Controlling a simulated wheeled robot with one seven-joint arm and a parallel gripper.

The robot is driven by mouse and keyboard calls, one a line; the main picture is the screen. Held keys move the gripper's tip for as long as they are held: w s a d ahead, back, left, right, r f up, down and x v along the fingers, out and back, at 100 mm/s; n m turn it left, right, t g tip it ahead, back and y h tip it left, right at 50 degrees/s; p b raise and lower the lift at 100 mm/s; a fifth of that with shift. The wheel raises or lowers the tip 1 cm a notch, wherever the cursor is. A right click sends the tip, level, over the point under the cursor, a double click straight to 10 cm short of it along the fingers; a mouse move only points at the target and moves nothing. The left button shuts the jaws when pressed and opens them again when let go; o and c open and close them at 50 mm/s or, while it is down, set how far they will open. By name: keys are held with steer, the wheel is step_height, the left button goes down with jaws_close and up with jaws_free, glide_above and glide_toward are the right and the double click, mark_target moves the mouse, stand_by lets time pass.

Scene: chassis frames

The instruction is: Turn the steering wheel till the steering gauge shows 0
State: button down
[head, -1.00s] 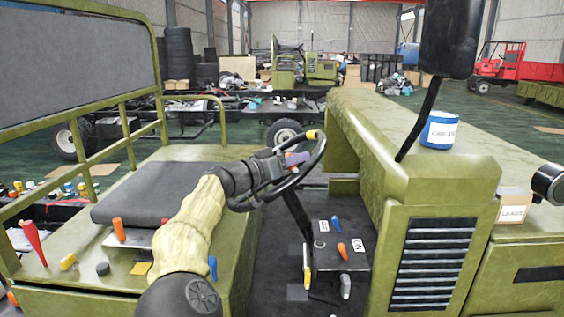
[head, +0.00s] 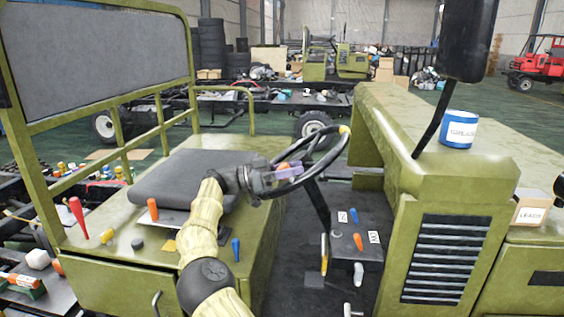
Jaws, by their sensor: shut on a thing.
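The black steering wheel (head: 322,163) stands on a dark column (head: 318,205) in the middle of the green vehicle. A small yellow mark sits on its rim at the upper right. My gripper (head: 284,172) is at the left side of the wheel, shut on its rim. A purple piece shows at the gripper. My arm in its cream sleeve reaches up to it from below. I cannot make out a steering gauge in this view.
A grey seat (head: 190,180) lies left of the wheel. A black box (head: 357,237) with coloured levers stands below it. A black post rises beside the tin.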

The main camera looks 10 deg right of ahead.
steer(key=shift+a+f, duration=0.15)
stand_by(0.4)
steer(key=c, duration=1)
jaws_free()
steer(key=shift+w, duration=0.1)
